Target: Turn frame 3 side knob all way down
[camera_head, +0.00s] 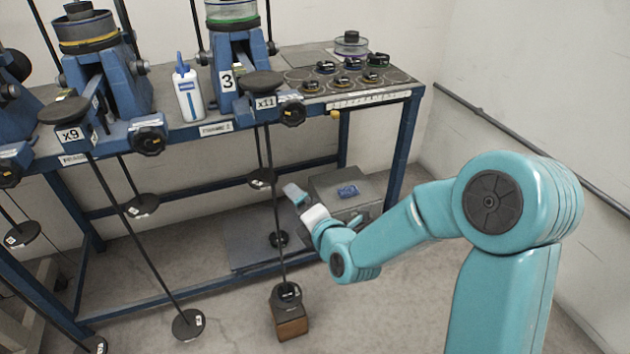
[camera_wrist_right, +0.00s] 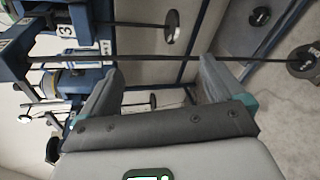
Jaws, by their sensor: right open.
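Frame 3 is a blue stand with a white "3" plate (camera_head: 227,80) on the bench in the head view; the plate also shows in the wrist view (camera_wrist_right: 66,30). Its side knob (camera_head: 293,113) is black and sits on a blue block to the right of the X11 tag (camera_head: 265,102). I cannot clearly pick the knob out in the wrist view. My right gripper (camera_head: 293,193) is below the bench edge, lower than the knob and apart from it. In the wrist view its two grey fingers (camera_wrist_right: 155,75) are spread and empty. My left gripper is not in view.
A long thin rod (camera_head: 272,190) with round weights hangs by my right gripper, above a brown block (camera_head: 292,328). A white bottle (camera_head: 187,90) stands left of frame 3. Several small dark parts lie on the bench (camera_head: 410,92) at right.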

